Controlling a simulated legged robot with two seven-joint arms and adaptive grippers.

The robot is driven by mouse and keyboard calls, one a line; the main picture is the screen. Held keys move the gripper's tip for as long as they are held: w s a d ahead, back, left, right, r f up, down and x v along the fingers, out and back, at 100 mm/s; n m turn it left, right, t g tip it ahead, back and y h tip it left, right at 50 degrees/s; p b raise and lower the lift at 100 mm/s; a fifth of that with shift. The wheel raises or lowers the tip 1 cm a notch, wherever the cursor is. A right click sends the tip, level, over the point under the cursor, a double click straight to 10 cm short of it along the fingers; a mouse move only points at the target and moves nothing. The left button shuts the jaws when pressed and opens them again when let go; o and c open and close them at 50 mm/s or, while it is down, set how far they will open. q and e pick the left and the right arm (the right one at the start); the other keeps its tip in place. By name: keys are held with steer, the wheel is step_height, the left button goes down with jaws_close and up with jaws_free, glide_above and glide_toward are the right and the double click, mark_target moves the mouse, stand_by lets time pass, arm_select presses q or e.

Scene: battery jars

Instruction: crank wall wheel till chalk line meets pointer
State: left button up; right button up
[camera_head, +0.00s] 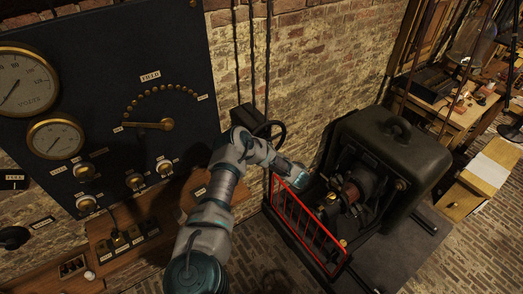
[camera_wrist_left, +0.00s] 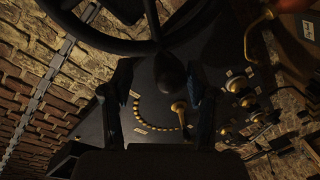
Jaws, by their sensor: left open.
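The dark wall wheel (camera_head: 270,130) is mounted at the brick wall, right of the black panel, partly hidden behind my left arm. Its rim and spokes (camera_wrist_left: 120,42) cross the top of the left wrist view. A dark rounded knob (camera_wrist_left: 170,72), apparently the crank handle, shows between the fingers of my left gripper (camera_wrist_left: 158,92). The gripper is open, with a finger on each side of the knob; I cannot tell whether either touches it. In the head view, the fingers are not distinguishable. I cannot make out a chalk line or pointer. My right gripper is not in view.
The black panel (camera_head: 105,60) carries gauges, knobs and a brass FIELD lever (camera_head: 150,125). A red railing (camera_head: 305,225) stands before a dark machine (camera_head: 385,160) at the right. A wooden bench (camera_head: 455,105) is behind. Cables run down the wall above the wheel.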

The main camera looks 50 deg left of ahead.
arm_select(q)
steer(key=d+r, duration=0.1)
steer(key=d, duration=1.1)
steer(key=shift+w, duration=0.25)
